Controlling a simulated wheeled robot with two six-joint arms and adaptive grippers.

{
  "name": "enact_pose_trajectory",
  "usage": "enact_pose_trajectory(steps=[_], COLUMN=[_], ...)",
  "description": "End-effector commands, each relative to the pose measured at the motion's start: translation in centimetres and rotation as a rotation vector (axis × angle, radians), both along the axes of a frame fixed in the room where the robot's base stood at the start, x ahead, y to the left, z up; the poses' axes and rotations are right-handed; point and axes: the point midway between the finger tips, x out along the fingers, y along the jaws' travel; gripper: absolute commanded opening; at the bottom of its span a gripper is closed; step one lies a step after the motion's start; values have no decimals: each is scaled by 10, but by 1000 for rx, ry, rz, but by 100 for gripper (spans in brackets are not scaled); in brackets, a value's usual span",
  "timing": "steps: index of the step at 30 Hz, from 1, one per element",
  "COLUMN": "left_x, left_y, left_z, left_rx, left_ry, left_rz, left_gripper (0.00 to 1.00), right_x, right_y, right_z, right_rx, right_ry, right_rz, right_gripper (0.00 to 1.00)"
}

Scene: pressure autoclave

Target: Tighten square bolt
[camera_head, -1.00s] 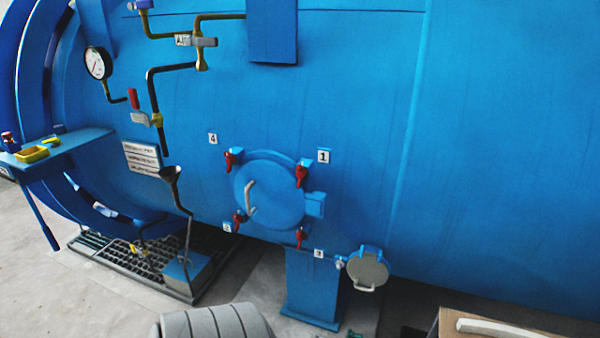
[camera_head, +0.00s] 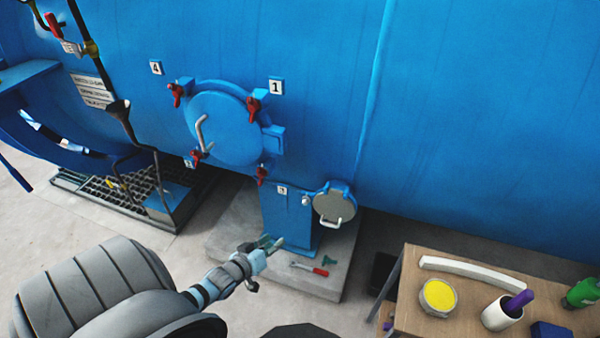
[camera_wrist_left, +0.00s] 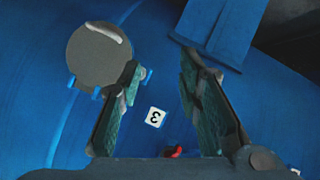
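A small grey fitting (camera_head: 305,201), which may be the square bolt, sits at the left edge of a small round grey cover (camera_head: 334,206) low on the blue vessel. Its shape is too small to make out. In the left wrist view the round cover (camera_wrist_left: 99,55) shows at upper left, with a small pale fitting (camera_wrist_left: 148,75) beside it, partly behind a finger. My left gripper (camera_head: 270,243) is in front of the blue support leg, below and left of the cover. In the left wrist view its fingers (camera_wrist_left: 162,68) are apart with nothing between them. My right gripper is not in view.
A red-handled tool (camera_head: 310,267) and a small green piece (camera_head: 329,261) lie on the concrete plinth (camera_head: 325,285). A round hatch (camera_head: 222,128) with red clamps is above left. A wooden table (camera_head: 398,313) with a yellow-topped jar (camera_head: 438,297) and a cup stands at right.

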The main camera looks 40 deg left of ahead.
Motion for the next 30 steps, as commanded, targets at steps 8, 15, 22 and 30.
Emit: enact_pose_trajectory(steps=[8, 15, 22, 30], left_x=[54, 111, 151, 168], left_y=[9, 13, 17, 19], left_z=[45, 19, 8, 11], left_rx=[-110, -111, -112, -112], left_ry=[-179, -178, -174, -170], left_rz=[22, 18, 22, 21], left_gripper=[32, 32, 32, 32], right_x=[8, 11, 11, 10], right_y=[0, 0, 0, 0], right_z=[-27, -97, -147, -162], right_rx=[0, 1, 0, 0], right_ry=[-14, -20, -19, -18], right_rz=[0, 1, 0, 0], right_gripper=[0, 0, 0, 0])
